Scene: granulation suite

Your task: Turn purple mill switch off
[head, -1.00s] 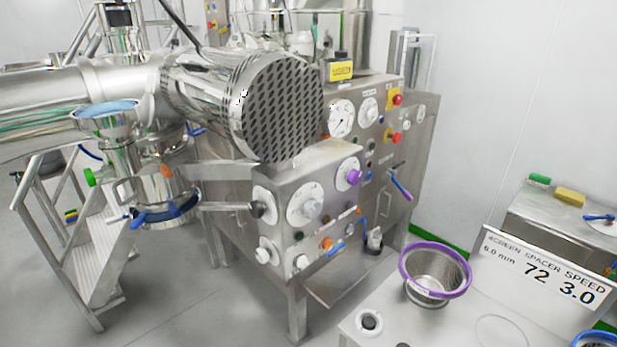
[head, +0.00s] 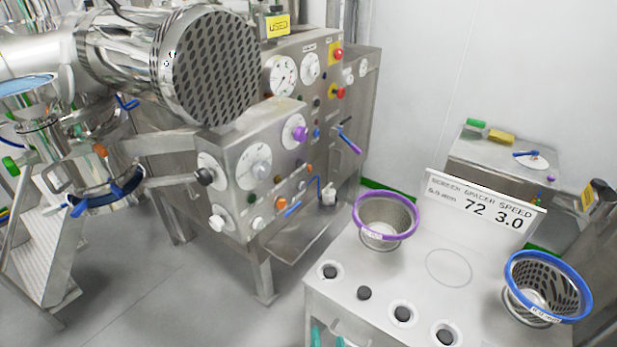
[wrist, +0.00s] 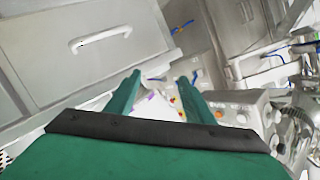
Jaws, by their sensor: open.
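Several purple parts show in the head view. A round purple knob (head: 299,134) sits on the steel control box at centre. A purple-tipped lever (head: 349,145) sticks out of the taller panel to its right. A small purple part (head: 551,178) is on the side of the steel box at the right. I cannot tell which is the mill switch or how it is set. My gripper (wrist: 160,82) is open and empty, with two green fingers apart in the wrist view.
A white table (head: 335,248) with round fittings stands in front. It carries a purple-rimmed basket (head: 362,216), a blue-rimmed basket (head: 512,272) and a sign (head: 480,207). Steel steps (head: 70,255) stand at left. Clear floor (head: 190,295) lies between.

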